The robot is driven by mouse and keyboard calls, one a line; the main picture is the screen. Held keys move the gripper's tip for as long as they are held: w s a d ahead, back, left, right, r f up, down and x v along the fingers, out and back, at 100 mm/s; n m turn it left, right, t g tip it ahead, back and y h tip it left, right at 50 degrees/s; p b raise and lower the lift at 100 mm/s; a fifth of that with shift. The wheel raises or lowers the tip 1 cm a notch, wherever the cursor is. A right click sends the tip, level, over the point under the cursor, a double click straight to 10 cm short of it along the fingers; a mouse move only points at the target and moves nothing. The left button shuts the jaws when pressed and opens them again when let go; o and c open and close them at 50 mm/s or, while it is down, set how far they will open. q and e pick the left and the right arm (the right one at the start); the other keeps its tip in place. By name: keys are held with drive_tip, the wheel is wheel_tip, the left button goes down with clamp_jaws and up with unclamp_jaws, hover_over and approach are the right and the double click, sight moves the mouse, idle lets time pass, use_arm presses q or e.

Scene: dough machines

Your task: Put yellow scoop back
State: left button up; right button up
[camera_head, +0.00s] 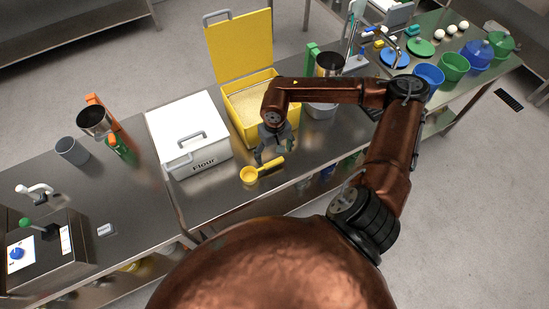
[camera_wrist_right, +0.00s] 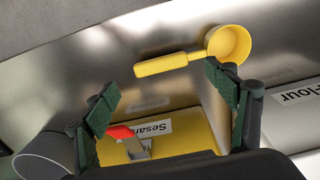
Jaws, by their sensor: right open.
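The yellow scoop (camera_head: 251,174) lies on the steel counter in front of the open yellow bin (camera_head: 236,107), its handle pointing right. My right gripper (camera_head: 271,152) is over the counter's front part, just behind and above the scoop handle. In the right wrist view the scoop (camera_wrist_right: 167,63) lies beyond the open, empty fingers (camera_wrist_right: 164,90), apart from them. The yellow bin also shows there, with a label reading "Sesa..." (camera_wrist_right: 150,130), partly hidden by a red-and-metal part (camera_wrist_right: 128,134). The bin holds pale grainy contents. My left gripper is out of view.
A white flour bin (camera_head: 187,125) with its lid shut stands left of the yellow bin. Blue and green buckets (camera_head: 454,66) stand at the far right. The counter's front strip around the scoop is clear.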

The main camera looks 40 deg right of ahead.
wheel_tip(320, 180, up, 8)
drive_tip(key=shift+s+f, duration=0.15)
idle(0.4)
